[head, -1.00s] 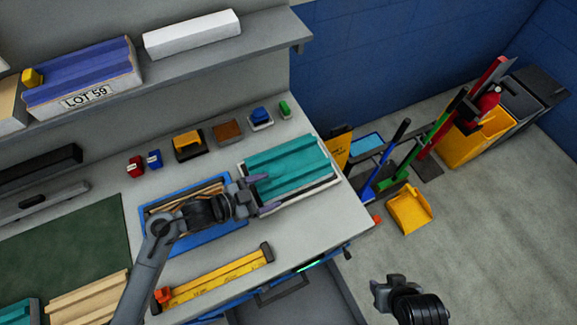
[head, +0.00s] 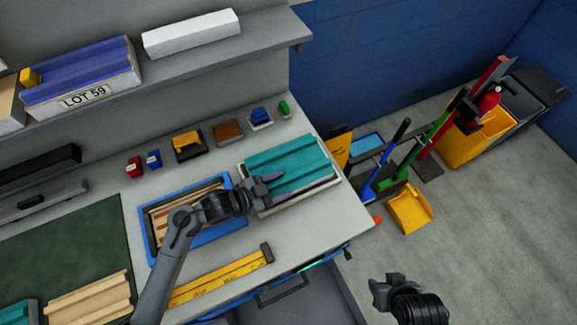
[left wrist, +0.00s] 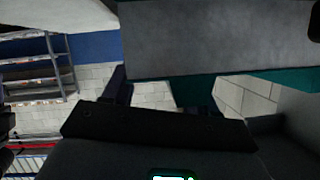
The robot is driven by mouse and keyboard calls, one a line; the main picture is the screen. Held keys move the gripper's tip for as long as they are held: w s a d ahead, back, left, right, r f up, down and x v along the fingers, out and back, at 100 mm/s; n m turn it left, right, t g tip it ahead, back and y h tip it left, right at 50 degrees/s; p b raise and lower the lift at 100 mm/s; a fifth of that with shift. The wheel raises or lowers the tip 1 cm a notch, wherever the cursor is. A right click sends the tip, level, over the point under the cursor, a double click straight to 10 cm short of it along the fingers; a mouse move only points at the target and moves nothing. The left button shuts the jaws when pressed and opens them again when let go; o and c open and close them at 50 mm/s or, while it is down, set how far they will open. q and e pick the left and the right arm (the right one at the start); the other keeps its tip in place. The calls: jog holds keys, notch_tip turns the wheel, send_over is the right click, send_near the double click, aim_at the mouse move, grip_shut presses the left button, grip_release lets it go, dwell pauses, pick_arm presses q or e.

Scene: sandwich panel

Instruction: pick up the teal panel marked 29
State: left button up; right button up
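A teal ribbed panel with pale edges (head: 298,160) lies at the right end of the grey workbench in the head view. No number is legible on it. My left gripper (head: 274,188) is at its near left side, with its two fingers apart and overlapping the panel's edge. I cannot tell whether they touch it. In the left wrist view a broad grey face (left wrist: 215,40) with teal along its lower edge fills the top, close to the camera. My right gripper (head: 385,290) hangs over the floor at lower right; its fingers are too small to judge.
A blue-rimmed tray (head: 150,240) with wooden pieces sits left of the panel under my left arm. A yellow level (head: 220,277) lies in front. Small coloured items, including a brown block (head: 228,131), line the back. Another teal piece (head: 18,312) is at lower left.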

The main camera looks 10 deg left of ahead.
pick_arm(q)
jog(key=c, duration=0.7)
